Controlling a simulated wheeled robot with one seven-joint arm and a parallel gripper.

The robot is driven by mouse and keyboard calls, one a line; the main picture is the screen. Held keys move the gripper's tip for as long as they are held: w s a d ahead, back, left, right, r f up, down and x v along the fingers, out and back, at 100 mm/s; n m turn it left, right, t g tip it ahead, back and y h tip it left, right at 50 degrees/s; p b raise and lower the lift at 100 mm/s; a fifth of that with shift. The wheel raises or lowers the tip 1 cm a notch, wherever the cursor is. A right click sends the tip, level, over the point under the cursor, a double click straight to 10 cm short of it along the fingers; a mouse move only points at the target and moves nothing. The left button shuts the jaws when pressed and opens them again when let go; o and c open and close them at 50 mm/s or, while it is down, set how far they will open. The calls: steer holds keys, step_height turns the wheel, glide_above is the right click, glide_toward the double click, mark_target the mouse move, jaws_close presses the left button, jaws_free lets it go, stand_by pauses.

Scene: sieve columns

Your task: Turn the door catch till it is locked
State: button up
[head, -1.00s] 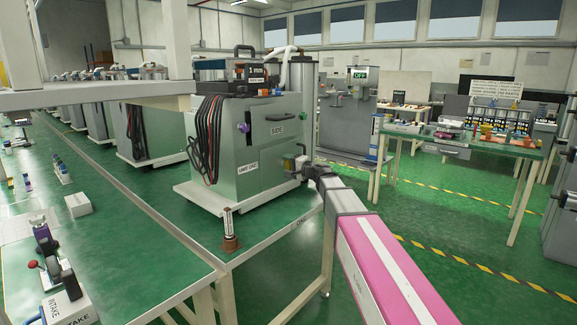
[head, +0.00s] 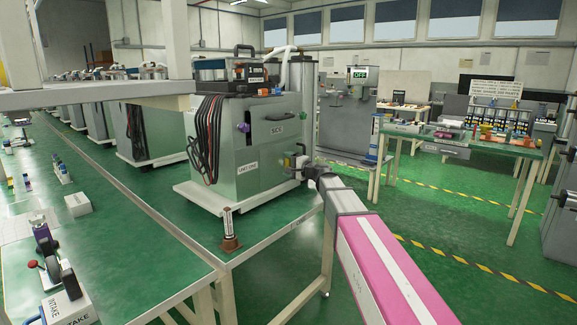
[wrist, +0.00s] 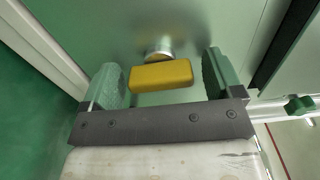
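The door catch is a yellow bar (wrist: 161,75) on a round metal stem, set on the grey-green door face (wrist: 170,22). In the wrist view the bar lies nearly level across the picture, between my fingers. My gripper (wrist: 163,82) is open around it. The bar's left end is close to the left finger, and I cannot tell if they touch. A gap shows at the right finger.
The machine stands on a green bench (head: 262,232), with a small brown-based post (head: 230,243) near its front corner. A purple knob (head: 244,127) is on the machine's side. A green table (head: 460,142) with items stands at the right. Floor between is clear.

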steer(key=v, duration=1)
steer(key=shift+s+d, duration=0.3)
steer(key=s+f+n+g+h, duration=0.35)
steer(key=s+f, duration=0.25)
steer(key=f, duration=0.7)
steer(key=s+d+f+n+g+h, duration=0.2)
steer(key=s+d+f+h, duration=0.3)
steer(key=s+f, duration=0.5)
steer(key=s+d+f+n+g+h, duration=0.2)
steer(key=s+d+f+g+h, duration=0.3)
steer(key=s+d+f, duration=0.5)
steer(key=shift+s+d+f+h, duration=0.25)
steer(key=shift+s+f+h, duration=0.1)
steer(key=shift+s+f, duration=0.6)
steer(key=shift+s+r+g, duration=0.15)
steer(key=shift+g, duration=0.1)
steer(key=shift+c, duration=0.3)
